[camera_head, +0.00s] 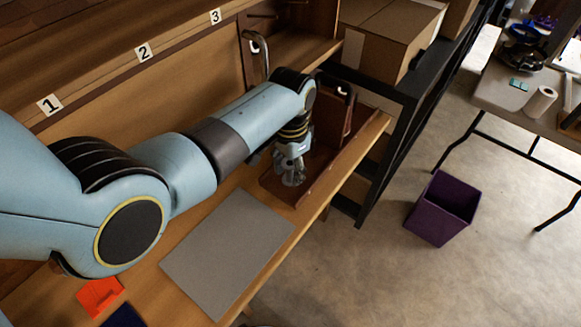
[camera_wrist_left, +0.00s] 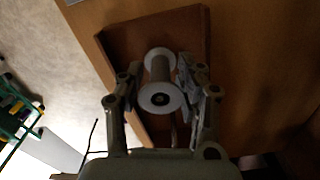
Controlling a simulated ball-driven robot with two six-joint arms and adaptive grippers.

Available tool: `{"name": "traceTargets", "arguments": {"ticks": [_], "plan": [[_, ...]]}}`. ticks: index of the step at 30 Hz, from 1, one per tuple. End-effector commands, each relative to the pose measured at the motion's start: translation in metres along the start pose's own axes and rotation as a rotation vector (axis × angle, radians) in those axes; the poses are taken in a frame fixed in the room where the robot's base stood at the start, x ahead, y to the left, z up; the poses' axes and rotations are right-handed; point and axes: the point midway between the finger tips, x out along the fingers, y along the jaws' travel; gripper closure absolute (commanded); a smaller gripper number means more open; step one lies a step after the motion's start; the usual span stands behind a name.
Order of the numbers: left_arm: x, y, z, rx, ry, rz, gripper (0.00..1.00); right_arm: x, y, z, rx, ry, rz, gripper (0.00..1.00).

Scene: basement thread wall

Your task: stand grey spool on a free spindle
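The grey spool (camera_wrist_left: 160,78) has pale flanges and lies between the fingers of my left gripper (camera_wrist_left: 161,66) in the left wrist view. One flange with its centre hole faces the wrist camera. The fingers are spread on either side of the spool, and I cannot tell whether they touch it. Below is a brown wooden tray (camera_wrist_left: 122,40). In the head view my left gripper (camera_head: 293,178) points down over this tray (camera_head: 318,192) at the bench's right end; the spool is not clear there. I cannot make out a spindle with certainty. My right gripper is out of view.
A grey mat (camera_head: 228,250) lies on the bench, with an orange-red piece (camera_head: 100,295) near the front left. Number cards 1 (camera_head: 49,104), 2 (camera_head: 143,52) and 3 (camera_head: 215,16) mark the back ledge. Cardboard boxes (camera_head: 385,40) and a purple bin (camera_head: 443,208) stand right.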

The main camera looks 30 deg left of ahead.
Motion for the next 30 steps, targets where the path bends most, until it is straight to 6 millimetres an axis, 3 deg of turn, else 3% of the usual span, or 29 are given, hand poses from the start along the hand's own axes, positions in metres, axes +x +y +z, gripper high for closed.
{"name": "traceTargets", "arguments": {"ticks": [5, 16, 30], "plan": [[0.000, 0.000, 0.000, 0.000, 0.000, 0.000, 0.42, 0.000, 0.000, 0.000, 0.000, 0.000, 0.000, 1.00], [-0.009, 0.000, -0.001, 0.000, 0.002, -0.001, 0.42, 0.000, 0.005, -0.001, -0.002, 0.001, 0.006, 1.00], [-0.103, 0.000, -0.001, -0.001, 0.002, -0.001, 0.42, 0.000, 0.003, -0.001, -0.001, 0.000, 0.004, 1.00]]}}
